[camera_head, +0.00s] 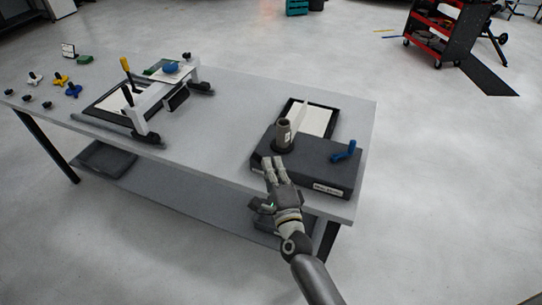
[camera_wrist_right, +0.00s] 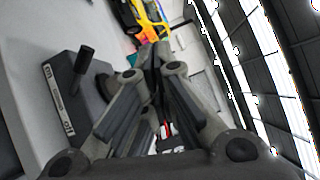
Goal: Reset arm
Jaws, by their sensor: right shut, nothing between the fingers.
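My right gripper (camera_head: 273,168) is in front of the near edge of the grey table (camera_head: 230,110), beside a dark box (camera_head: 310,172). Its fingers are together and hold nothing. In the right wrist view the closed fingers (camera_wrist_right: 155,62) point away from the camera, with the dark box (camera_wrist_right: 75,110) at the left. My left gripper is not in view in either picture.
On the box stand a grey cylinder (camera_head: 284,134) and a blue handle (camera_head: 344,152). A dark-framed white panel (camera_head: 314,118) lies behind. A frame fixture (camera_head: 150,107) and several small coloured parts (camera_head: 61,80) are at the left. A tool cart (camera_head: 440,32) stands far back right.

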